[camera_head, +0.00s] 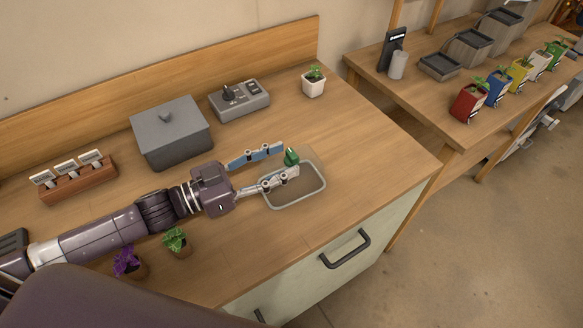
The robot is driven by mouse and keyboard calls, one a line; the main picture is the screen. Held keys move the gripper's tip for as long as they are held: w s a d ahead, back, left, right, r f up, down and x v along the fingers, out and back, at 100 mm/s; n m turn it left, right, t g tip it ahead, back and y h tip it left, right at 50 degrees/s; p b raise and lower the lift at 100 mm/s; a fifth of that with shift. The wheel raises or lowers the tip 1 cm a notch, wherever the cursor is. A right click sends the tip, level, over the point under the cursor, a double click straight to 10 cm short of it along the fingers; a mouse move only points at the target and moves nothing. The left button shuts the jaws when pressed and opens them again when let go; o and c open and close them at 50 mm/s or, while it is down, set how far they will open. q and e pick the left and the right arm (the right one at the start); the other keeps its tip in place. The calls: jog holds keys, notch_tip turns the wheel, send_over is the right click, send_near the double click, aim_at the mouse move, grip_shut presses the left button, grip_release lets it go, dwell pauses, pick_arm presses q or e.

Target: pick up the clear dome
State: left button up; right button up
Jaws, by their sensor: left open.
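My left gripper (289,160) reaches in from the left over the wooden counter. Its two fingers are spread apart, one on each side of a small green piece (291,157). The nearer finger crosses over a shallow tray with a pale grey rim (318,198). A faint see-through shape (309,158) shows around the green piece, above the tray's far edge. It looks like the clear dome with the green piece as its knob, but its outline is hard to make out. I cannot tell whether a finger touches the green piece. My right gripper is not in view.
A grey lidded box (173,143), a grey control box (240,99) and a white potted plant (313,85) stand behind. A wooden card holder (78,181) is at left. Two small plants, purple (127,261) and green (175,240), stand near my arm. The counter's right end is clear.

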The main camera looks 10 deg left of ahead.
aim_at(288, 158)
pick_arm(q)
jog(key=x, duration=0.3)
jog(key=shift+d, duration=0.1)
jog(key=shift+c, duration=0.6)
grip_shut()
